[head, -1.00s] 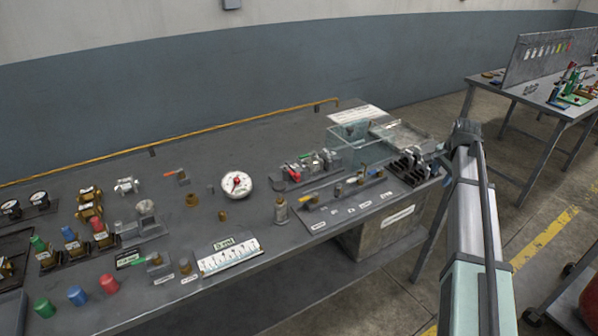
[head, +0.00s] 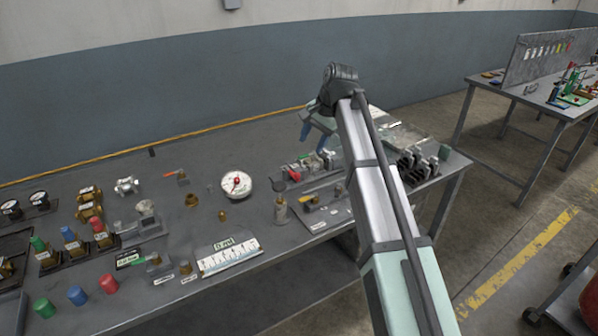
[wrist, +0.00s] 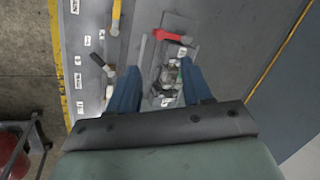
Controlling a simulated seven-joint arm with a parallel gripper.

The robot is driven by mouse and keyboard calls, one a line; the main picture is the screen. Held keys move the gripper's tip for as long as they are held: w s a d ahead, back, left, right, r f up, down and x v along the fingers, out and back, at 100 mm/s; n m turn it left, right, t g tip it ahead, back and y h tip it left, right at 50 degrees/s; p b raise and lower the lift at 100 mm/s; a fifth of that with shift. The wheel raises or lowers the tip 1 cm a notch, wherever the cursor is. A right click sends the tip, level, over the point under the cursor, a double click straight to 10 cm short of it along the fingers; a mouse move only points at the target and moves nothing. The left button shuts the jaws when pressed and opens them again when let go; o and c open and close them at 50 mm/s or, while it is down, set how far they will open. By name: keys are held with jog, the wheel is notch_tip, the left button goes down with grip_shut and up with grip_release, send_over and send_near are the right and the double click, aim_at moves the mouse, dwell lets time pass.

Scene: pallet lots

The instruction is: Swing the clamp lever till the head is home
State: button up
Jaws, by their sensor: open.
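In the wrist view the clamp lever (wrist: 170,37) has a red handle. It lies at the far end of a grey base plate (wrist: 182,22), beyond my fingertips. Metal clamp parts (wrist: 173,74) show between my two blue fingers. My gripper (wrist: 158,70) is open and empty, pointing down over this plate; the gap in height is hard to judge. In the head view my gripper (head: 313,146) is above the back right of the bench, just behind the small fixture with red and green parts (head: 294,169). The clamp head and its contact are too small to make out.
A strip with yellow and black handles (wrist: 98,60) lies to the left in the wrist view. Dark slotted blocks (head: 415,165) stand right of my arm. Coloured caps crowd the left side.

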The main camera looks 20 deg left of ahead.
aim_at(298, 174)
jog(key=x, duration=1.3)
jog(key=shift+a+f, duration=0.15)
jog(key=shift+f, duration=0.2)
jog(key=shift+w, duration=0.1)
grip_shut()
jog(key=shift+a+r, duration=0.1)
